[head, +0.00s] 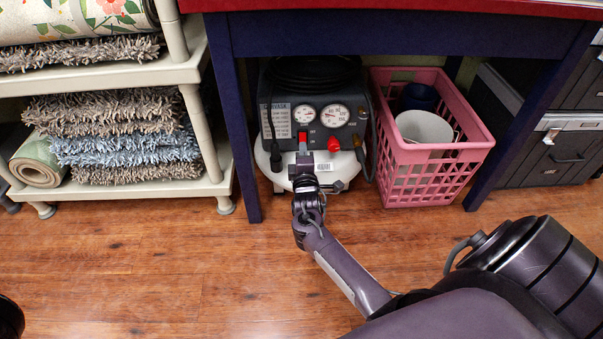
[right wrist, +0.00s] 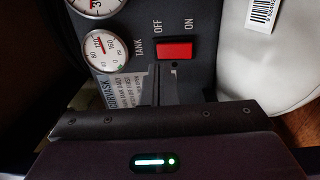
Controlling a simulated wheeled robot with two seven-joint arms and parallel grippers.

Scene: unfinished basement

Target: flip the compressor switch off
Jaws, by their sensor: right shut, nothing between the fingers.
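The compressor (head: 310,105) stands on the floor under the blue table, with a dark panel, two round gauges and a white tank. Its red switch (head: 303,137) is on the panel below the gauges. In the right wrist view the red switch (right wrist: 174,50) lies beside the words OFF and ON, with OFF toward its left end and ON toward its right. My right gripper (head: 303,153) is shut and empty, its fingertips (right wrist: 164,70) right at the switch's near edge. I cannot tell whether they touch it. My left gripper is not in view.
A pink basket (head: 432,175) with cups stands right of the compressor. Table legs (head: 240,150) flank the space. A shelf (head: 205,120) with rugs is at left, dark drawers (head: 560,150) at right. A hose hangs beside the panel. The wooden floor in front is clear.

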